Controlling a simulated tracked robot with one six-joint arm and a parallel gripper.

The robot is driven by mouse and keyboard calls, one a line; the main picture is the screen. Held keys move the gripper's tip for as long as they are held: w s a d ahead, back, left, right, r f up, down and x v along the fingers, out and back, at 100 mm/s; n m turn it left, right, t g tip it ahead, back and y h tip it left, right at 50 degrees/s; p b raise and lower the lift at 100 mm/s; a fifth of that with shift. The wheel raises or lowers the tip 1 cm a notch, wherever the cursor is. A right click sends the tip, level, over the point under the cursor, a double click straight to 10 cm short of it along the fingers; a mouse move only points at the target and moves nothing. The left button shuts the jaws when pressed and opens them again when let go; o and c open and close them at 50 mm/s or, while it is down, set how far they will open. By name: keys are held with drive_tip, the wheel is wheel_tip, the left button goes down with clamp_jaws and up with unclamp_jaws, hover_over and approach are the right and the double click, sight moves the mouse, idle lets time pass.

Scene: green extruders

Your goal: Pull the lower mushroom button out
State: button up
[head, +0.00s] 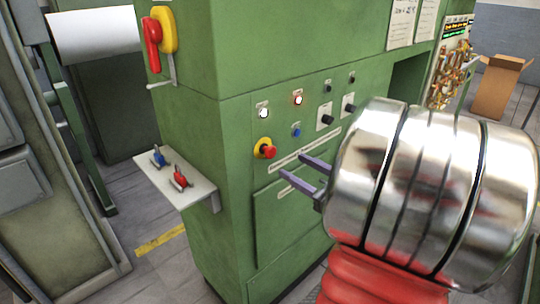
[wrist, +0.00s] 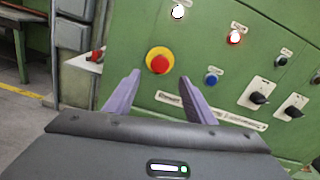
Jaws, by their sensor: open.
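The lower mushroom button (head: 267,150) is a red cap on a yellow round base, on the front of the green cabinet (head: 225,210). In the wrist view the red cap (wrist: 159,64) shows above and between my two fingers. My gripper (head: 291,168) is open and empty, with its purple fingers spread. In the head view the fingers are right of the button and a little below it. In the wrist view the fingertips (wrist: 160,77) lie on either side just below the cap. I cannot tell how far short of the panel they are.
Lit white and red lamps, a blue button (head: 296,131) and black knobs (head: 325,119) sit close by on the panel. A shelf (head: 178,179) with blue and red clamps juts out at left. A red-yellow switch (head: 157,37) is higher up. A cardboard box (head: 497,88) stands far right.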

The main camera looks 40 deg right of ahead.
sight(273, 154)
drive_tip(key=shift+w+a, duration=0.15)
drive_tip(key=shift+w, duration=4.8)
clamp_jaws()
